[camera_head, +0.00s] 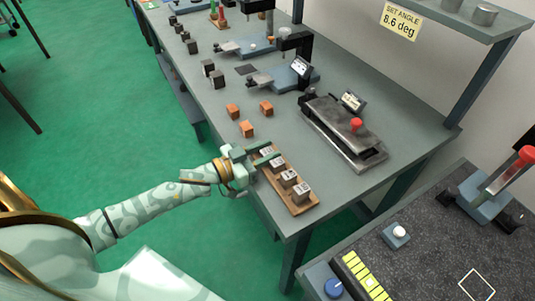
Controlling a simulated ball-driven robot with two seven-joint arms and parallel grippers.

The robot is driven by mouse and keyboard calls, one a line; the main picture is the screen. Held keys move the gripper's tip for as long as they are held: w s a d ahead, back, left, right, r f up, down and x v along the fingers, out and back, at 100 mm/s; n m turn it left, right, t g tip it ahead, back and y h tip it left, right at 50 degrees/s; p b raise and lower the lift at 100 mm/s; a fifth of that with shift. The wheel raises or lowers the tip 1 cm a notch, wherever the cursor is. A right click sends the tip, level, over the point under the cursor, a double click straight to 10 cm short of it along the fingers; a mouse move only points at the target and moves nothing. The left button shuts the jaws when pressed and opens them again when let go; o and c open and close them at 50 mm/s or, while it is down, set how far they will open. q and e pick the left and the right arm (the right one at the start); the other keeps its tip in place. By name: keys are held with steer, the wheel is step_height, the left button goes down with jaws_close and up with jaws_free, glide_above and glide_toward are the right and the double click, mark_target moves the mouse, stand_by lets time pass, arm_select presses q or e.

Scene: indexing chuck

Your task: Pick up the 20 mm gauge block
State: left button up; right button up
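Several grey gauge blocks stand in a row on a wooden tray (301,210) near the front edge of the grey bench. Their top labels are too small to read surely, so I cannot tell which is the 20 mm one. The nearest block (301,193) and the one behind it (288,179) stand clear of the gripper. My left gripper (266,151) is at the tray's far end, its fingers apart on either side of the farthest block (266,152). I cannot tell whether they touch it. My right gripper is not in view.
Orange blocks (247,129) lie behind the tray, with dark blocks (217,79) farther back. A grey fixture with a red knob (356,124) stands right of the tray. A dark granite-like surface (430,250) is at lower right. The bench between tray and fixture is clear.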

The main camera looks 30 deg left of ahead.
arm_select(q)
steer(key=shift+x, duration=0.9)
jaws_close()
steer(key=shift+r, duration=0.15)
